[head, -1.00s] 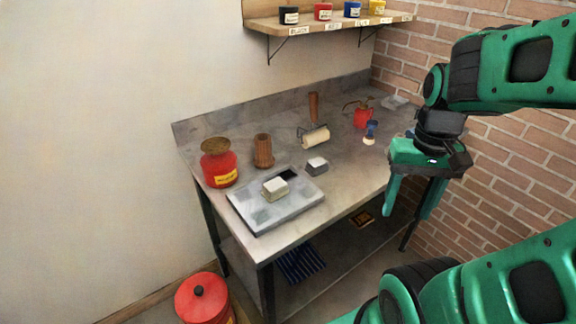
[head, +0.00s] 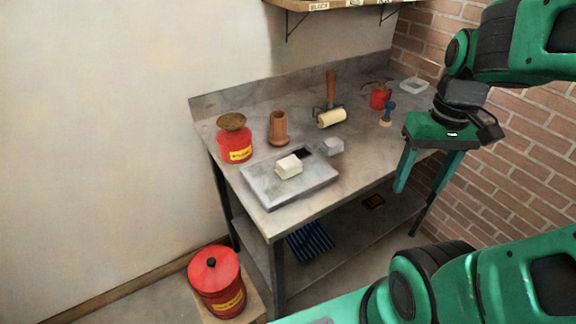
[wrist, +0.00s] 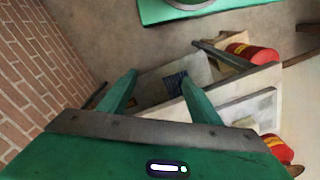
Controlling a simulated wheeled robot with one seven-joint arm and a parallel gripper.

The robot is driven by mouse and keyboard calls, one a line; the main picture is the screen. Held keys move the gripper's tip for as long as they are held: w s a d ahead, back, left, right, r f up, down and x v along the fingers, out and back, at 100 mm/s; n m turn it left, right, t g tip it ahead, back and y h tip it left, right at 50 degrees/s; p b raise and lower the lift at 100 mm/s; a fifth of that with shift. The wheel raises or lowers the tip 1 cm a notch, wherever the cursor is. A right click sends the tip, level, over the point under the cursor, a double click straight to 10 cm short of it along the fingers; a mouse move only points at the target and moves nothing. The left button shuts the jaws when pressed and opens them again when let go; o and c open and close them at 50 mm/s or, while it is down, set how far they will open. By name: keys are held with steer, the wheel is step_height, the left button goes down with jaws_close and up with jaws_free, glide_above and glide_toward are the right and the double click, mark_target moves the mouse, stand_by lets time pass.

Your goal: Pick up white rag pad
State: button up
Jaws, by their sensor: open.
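The white rag pad (head: 289,166) looks like a small off-white block lying on a grey slab (head: 262,191) on the worktable. My gripper (head: 422,188) is open and empty, fingers pointing down, off the table's front right side and well right of the pad. In the wrist view my gripper (wrist: 160,77) shows two parted green fingers with nothing between them.
On the worktable (head: 300,212) stand a red can (head: 236,148), a brown wooden cylinder (head: 278,130), a roller (head: 331,118), a small red oiler (head: 380,98) and a blue-handled brush (head: 387,113). A red bin (head: 217,285) stands at front left. A brick wall (head: 520,150) is at right.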

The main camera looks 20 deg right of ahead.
steer(key=w+a+r+n, duration=0.3)
steer(key=w+a+n, duration=0.4)
steer(key=w+n, duration=0.55)
steer(key=r+n, duration=0.1)
steer(key=n, duration=1.1)
glide_above(289, 160)
step_height(289, 160, down, 10)
steer(key=shift+f, duration=0.1)
steer(key=c, duration=1.2)
steer(key=shift+r, duration=0.75)
step_height(289, 160, up, 3)
steer(key=s+a+r, duration=0.2)
steer(key=a, duration=0.1)
steer(key=s+a+r, duration=0.2)
steer(key=a, duration=0.1)
steer(key=s+a+r, duration=0.2)
steer(key=a, duration=0.1)
steer(key=shift+s+a+r, duration=0.3)
steer(key=shift+s+a, duration=0.05)
